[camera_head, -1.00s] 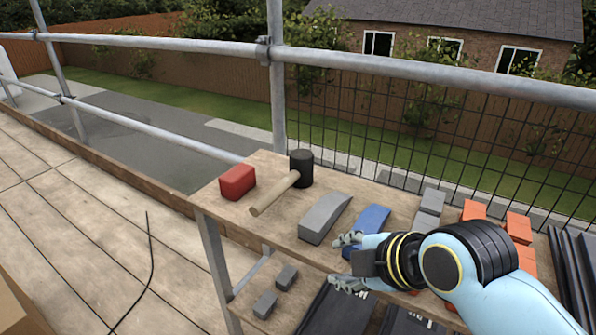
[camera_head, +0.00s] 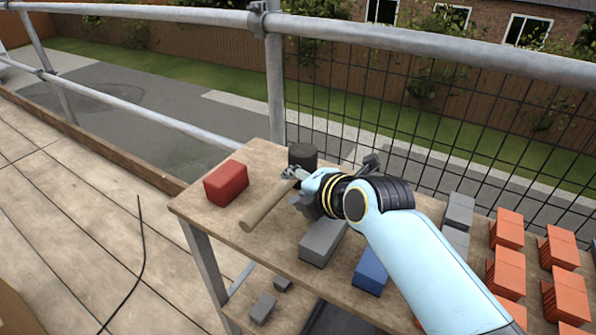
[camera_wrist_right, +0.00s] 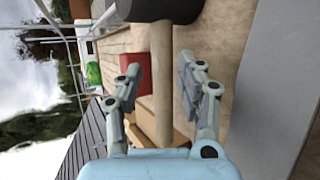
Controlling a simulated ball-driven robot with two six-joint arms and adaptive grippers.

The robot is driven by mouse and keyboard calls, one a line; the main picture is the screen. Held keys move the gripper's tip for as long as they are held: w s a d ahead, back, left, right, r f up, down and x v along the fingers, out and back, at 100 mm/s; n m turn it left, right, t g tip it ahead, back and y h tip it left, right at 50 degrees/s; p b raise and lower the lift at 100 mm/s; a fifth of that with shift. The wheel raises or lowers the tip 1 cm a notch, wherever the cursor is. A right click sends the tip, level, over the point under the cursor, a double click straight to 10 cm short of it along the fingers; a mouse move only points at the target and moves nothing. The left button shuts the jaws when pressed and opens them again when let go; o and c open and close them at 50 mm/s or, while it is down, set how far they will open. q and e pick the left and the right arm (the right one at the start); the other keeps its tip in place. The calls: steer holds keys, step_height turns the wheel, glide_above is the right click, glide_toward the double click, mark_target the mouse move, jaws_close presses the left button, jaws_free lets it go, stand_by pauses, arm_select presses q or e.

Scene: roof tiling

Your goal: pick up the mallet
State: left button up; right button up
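The mallet lies on the wooden table top (camera_head: 262,160). Its pale wooden handle (camera_head: 264,208) points toward the lower left, and its black head (camera_head: 303,154) is at the far edge. My right gripper (camera_head: 297,176) is over the handle close to the head and hides part of the handle. In the right wrist view my right gripper (camera_wrist_right: 160,70) is open. The handle (camera_wrist_right: 162,85) shows between its two fingers, with gaps on both sides, and the dark head (camera_wrist_right: 150,10) is at the top. My left gripper is out of view.
A red block (camera_head: 226,182) lies left of the handle. A grey block (camera_head: 322,241) and a blue block (camera_head: 370,271) lie to the right, below my arm. Orange blocks (camera_head: 506,230) stand farther right. Scaffold rails (camera_head: 277,90) and mesh rise behind the table.

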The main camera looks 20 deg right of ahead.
mark_target(289, 184)
steer(key=shift+w+f, duration=0.2)
steer(key=shift+w, duration=0.1)
steer(key=x, duration=0.5)
steer(key=shift+f+b, duration=0.1)
steer(key=shift+b, duration=0.3)
steer(key=shift+c, duration=0.9)
steer(key=c, duration=0.4)
jaws_close()
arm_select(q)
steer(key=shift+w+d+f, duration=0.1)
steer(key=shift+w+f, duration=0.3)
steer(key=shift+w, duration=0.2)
arm_select(e)
steer(key=shift+s, duration=0.1)
